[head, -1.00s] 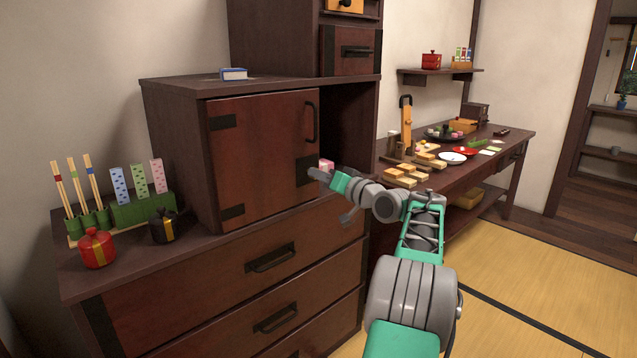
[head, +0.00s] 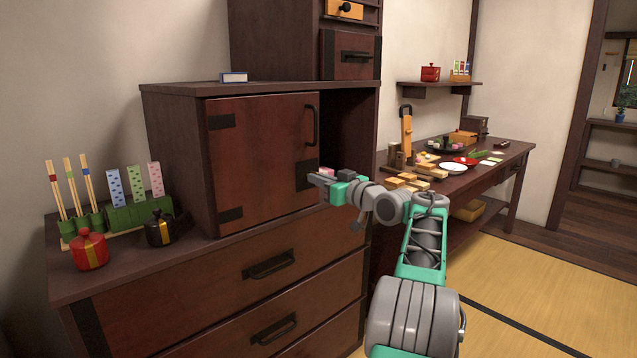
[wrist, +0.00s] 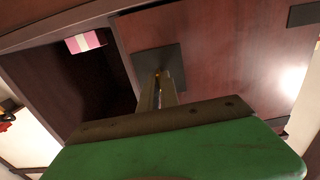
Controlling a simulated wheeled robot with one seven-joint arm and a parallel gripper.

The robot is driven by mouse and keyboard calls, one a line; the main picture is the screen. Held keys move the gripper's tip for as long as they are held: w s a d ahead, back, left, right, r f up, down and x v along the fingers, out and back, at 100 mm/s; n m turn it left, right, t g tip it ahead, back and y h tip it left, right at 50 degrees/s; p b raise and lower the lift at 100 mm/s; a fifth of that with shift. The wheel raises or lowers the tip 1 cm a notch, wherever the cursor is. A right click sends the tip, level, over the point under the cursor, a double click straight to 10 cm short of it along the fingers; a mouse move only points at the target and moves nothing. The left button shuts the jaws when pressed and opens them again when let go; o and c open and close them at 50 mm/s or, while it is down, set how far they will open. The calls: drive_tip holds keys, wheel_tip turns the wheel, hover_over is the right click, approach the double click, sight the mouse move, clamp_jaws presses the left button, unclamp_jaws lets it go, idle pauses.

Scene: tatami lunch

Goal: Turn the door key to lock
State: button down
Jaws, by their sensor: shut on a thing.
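The reddish-brown cabinet door (head: 262,150) stands upright, with a black handle (head: 310,124) at its upper right. A dark metal plate (head: 304,175) sits at its lower right edge and also shows in the wrist view (wrist: 172,57). My gripper (head: 316,180) is at this plate. In the wrist view its narrow fingers (wrist: 157,88) reach to the plate and are shut on the key, of which only a small brass glint (wrist: 157,75) shows. The fingers hide most of the key, so I cannot tell its angle.
A dark open compartment (head: 345,120) lies right of the door, with a pink and white box (wrist: 87,41) inside. Red (head: 89,250) and black (head: 160,229) pots stand on the chest top at left. A long table (head: 490,165) with food stands behind my arm.

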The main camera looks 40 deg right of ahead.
idle(0.3)
drive_tip(key=c, duration=1.6)
unclamp_jaws()
drive_tip(key=shift+s, duration=0.1)
drive_tip(key=s+p, duration=0.1)
drive_tip(key=s, duration=0.6)
drive_tip(key=shift+s, duration=0.3)
drive_tip(key=shift+d, duration=0.1)
